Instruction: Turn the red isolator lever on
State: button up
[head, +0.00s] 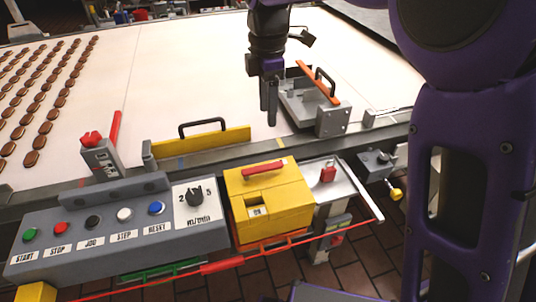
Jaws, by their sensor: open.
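A red lever (264,168) lies nearly flat across the top of a yellow box (278,195), at the right end of the control panel. Another red upright handle (115,128) stands beside a grey block with a red knob (91,139) at the left. I cannot tell for sure from labels which is the isolator. My gripper (269,108) points down above the belt edge, beyond the yellow box and apart from both levers. It is open and seems empty; its fingers overlap in this view.
The grey control panel (110,225) has several coloured buttons and a black dial (195,196). A yellow guard with a black handle (205,143) and an orange-barred metal frame (310,100) flank my gripper. Biscuits lie far left.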

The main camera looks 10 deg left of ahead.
aim_at(268, 166)
notch_tip(268, 166, down, 16)
jog(key=shift+r+b, duration=0.1)
jog(key=shift+b, duration=0.45)
grip_shut()
dwell(1.2)
